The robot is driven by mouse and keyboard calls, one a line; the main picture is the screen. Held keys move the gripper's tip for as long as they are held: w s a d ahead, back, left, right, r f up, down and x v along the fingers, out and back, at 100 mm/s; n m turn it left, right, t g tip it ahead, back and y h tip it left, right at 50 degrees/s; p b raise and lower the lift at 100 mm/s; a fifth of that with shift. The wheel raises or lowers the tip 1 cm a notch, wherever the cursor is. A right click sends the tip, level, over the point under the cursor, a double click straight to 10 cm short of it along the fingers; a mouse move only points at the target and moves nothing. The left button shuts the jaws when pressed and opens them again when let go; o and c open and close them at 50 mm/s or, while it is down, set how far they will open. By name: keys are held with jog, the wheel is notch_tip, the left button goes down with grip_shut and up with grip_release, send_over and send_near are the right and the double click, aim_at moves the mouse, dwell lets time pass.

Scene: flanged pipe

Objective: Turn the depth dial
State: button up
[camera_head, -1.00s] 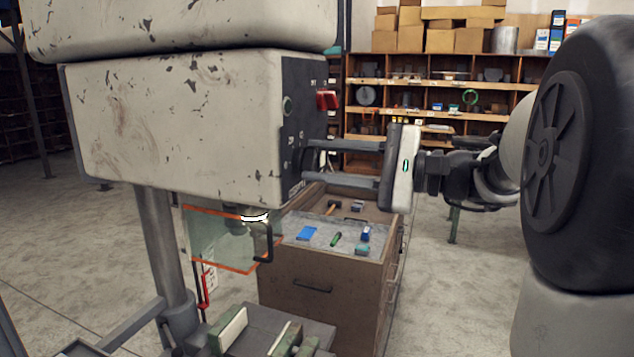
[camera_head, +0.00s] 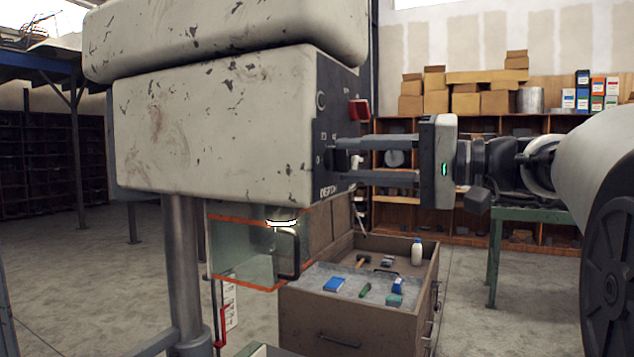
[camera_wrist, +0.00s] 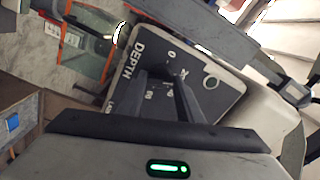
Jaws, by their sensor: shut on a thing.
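The drill press head (camera_head: 215,130) is a worn, cream-coloured housing. Its dark front panel (camera_head: 338,105) carries a red switch (camera_head: 359,111) and the word DEPTH, which also shows in the wrist view (camera_wrist: 131,62). The dark depth dial (camera_head: 341,160) sits low on the panel, mostly hidden by my fingers. My gripper (camera_head: 346,161) reaches in from the right, its two fingers at the panel, one above the other, shut on the dial. In the wrist view my gripper (camera_wrist: 162,77) has its fingertips on both sides of the dial. The dial's exact angle is unclear.
A clear guard (camera_head: 245,250) with orange edges hangs under the head. A brown drawer cabinet (camera_head: 352,325) with small tools and a white bottle (camera_head: 417,252) on it stands below my gripper. A green table (camera_head: 530,214) and shelves stand behind.

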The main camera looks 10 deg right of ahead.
jog(key=shift+f+n+b, duration=0.15)
jog(key=shift+n+b, duration=0.65)
jog(key=shift+n, duration=0.1)
jog(key=o, duration=1.1)
jog(key=shift+d, duration=0.1)
jog(key=shift+p+v, duration=1.75)
jog(key=shift+v, duration=6.95)
